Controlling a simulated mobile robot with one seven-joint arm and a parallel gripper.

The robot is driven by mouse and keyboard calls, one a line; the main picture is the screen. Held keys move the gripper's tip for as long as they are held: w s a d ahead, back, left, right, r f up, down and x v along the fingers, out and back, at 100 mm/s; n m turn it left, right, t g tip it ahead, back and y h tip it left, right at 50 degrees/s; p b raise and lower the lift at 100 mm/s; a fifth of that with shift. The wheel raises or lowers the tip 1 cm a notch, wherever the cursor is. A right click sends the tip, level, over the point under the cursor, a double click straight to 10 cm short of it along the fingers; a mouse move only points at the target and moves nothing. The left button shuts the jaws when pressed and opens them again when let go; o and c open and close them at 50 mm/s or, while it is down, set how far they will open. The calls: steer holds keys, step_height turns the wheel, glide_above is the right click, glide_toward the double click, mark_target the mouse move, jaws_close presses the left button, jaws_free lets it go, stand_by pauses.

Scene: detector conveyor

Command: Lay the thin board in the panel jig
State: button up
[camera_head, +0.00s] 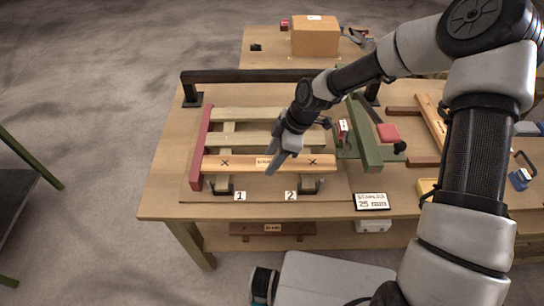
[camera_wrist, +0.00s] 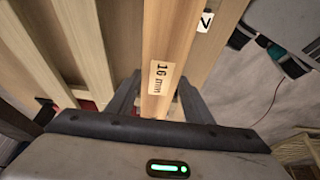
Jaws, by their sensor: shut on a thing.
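A pale orange board (camera_head: 235,162) with two X marks lies lengthwise along the front of the panel jig (camera_head: 197,150), in front of the paler slats (camera_head: 250,138). Its left end is close to the jig's red side rail. I cannot tell whether it rests fully on the jig. My gripper (camera_head: 274,165) comes down on the board near its middle and is shut on it. In the wrist view the board (camera_wrist: 170,35) runs between the two fingers (camera_wrist: 158,95) and carries a "16 mm" label. The fingers hide part of the board.
Clamps marked 1 (camera_head: 239,196) and 2 (camera_head: 290,196) stand at the jig's front edge. A green bar (camera_head: 364,135) stands right of the jig, with a red-handled clamp (camera_head: 388,133) beside it. A black rail (camera_head: 250,76) spans the back. Another labelled board (camera_head: 431,118) lies at right.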

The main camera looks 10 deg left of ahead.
steer(key=shift+f+b, duration=1.25)
steer(key=shift+f, duration=0.3)
steer(key=o, duration=1.2)
steer(key=shift+r, duration=0.1)
steer(key=p+v, duration=0.1)
steer(key=v, duration=1.6)
steer(key=shift+r, duration=0.1)
steer(key=shift+w, duration=0.1)
